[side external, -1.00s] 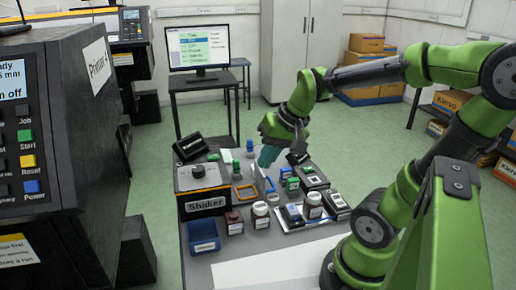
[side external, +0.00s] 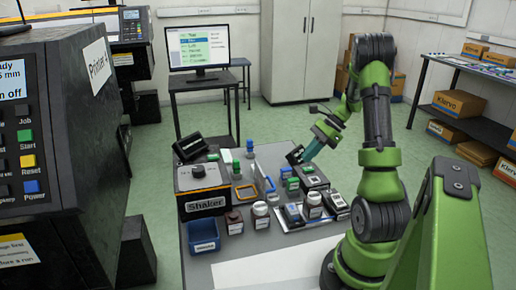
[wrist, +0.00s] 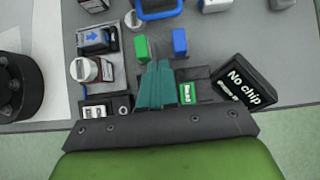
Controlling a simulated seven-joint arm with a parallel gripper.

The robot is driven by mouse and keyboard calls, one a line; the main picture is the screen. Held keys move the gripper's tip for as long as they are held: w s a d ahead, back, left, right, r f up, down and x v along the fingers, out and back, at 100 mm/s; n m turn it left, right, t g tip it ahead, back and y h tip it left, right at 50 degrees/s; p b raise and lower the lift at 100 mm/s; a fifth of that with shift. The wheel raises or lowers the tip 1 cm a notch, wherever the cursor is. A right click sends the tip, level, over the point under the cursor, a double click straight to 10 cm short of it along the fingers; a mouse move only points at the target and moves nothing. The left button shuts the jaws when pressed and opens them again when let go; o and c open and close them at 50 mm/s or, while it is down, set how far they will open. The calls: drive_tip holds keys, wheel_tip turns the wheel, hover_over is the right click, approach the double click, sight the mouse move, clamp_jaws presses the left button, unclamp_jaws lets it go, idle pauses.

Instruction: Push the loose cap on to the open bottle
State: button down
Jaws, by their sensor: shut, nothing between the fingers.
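My gripper (side external: 294,157) is shut and empty, above the far right part of the bench. A white-topped bottle (side external: 261,213) and a dark reddish bottle (side external: 234,222) stand at the front. Another white-topped bottle (side external: 313,206) stands on a light tray (wrist: 118,72). I cannot tell which bottle is open.
The "No chip" box (wrist: 246,84) is right of my fingers in the wrist view. A shaker (side external: 204,204) and blue bin (side external: 203,236) stand at the bench's left. Green and blue blocks, frames and small devices crowd the middle. The front sheet (side external: 285,265) is clear.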

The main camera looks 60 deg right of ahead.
drive_tip(key=x, duration=0.7)
drive_tip(key=shift+a+f, duration=0.15)
drive_tip(key=shift+f, duration=0.1)
drive_tip(key=shift+w+a+f, duration=0.25)
drive_tip(key=shift+w+a, duration=0.35)
drive_tip(key=shift+w+a+f, duration=0.25)
drive_tip(key=shift+w+a, duration=0.35)
drive_tip(key=shift+w+a+f, duration=0.1)
drive_tip(key=shift+w+a, duration=0.2)
approach(238, 195)
drive_tip(key=x, duration=0.5)
drive_tip(key=shift+d, duration=0.1)
